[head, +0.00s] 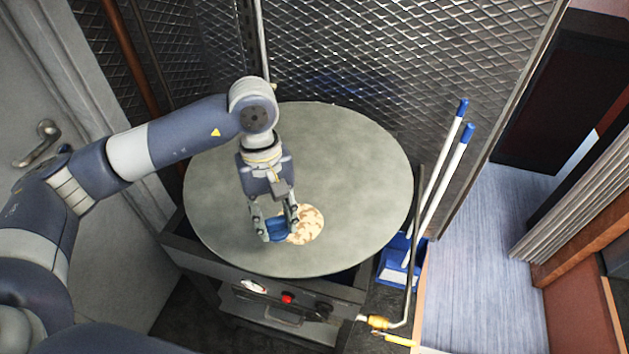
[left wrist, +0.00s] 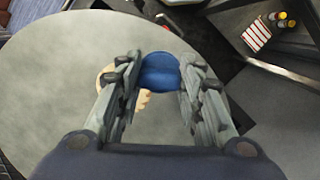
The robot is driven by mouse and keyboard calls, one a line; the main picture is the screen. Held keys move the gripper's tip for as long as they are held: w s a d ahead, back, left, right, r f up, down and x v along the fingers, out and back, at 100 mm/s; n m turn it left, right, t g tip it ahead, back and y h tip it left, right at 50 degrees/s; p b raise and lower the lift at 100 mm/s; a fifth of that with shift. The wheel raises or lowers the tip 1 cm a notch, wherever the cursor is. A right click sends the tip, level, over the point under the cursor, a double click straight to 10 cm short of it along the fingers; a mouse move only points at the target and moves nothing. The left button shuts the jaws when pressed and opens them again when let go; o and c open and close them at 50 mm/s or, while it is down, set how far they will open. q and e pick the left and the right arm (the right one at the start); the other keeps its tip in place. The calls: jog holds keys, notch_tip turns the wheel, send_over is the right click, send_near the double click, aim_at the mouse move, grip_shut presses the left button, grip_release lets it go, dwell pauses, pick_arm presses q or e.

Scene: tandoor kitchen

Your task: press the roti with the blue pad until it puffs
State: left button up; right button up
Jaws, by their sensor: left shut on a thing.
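The roti (head: 310,223) is a round, pale flatbread with brown patches. It lies on the round grey griddle (head: 350,150), near its front edge. My left gripper (head: 274,222) is shut on the blue pad (head: 276,232) and holds it over the left side of the roti. In the left wrist view the blue pad (left wrist: 160,72) sits between the two fingers, with part of the roti (left wrist: 106,78) showing beside and behind the left finger. I cannot tell whether the pad touches the roti. My right gripper is not in view.
A front panel with a red knob (head: 287,298) is below the griddle. A bent metal pipe (head: 413,260) rises at its right edge. Two white sticks with blue tips (head: 455,150) lean beside a blue bin (head: 393,265). A mesh wall (head: 390,60) stands behind.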

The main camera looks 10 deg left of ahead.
pick_arm(q)
jog(key=w+d+f+n+t+p, duration=0.25)
jog(key=w+n+p, duration=0.25)
jog(key=w+n, duration=0.75)
jog(key=shift+s+f+n+b, duration=0.45)
jog(key=shift+s+f+n, duration=0.05)
jog(key=shift+f+n, duration=0.55)
jog(key=shift+s+f+n+b, duration=0.45)
jog(key=shift+s+f+n, duration=0.1)
jog(key=shift+f+n, duration=0.55)
jog(key=shift+s+f+n+b, duration=0.5)
jog(key=shift+f+n, duration=0.4)
jog(key=shift+f, duration=0.3)
jog(key=shift+f, duration=0.35)
jog(key=shift+b, duration=0.3)
jog(key=shift+s+f, duration=0.1)
jog(key=shift+s, duration=0.05)
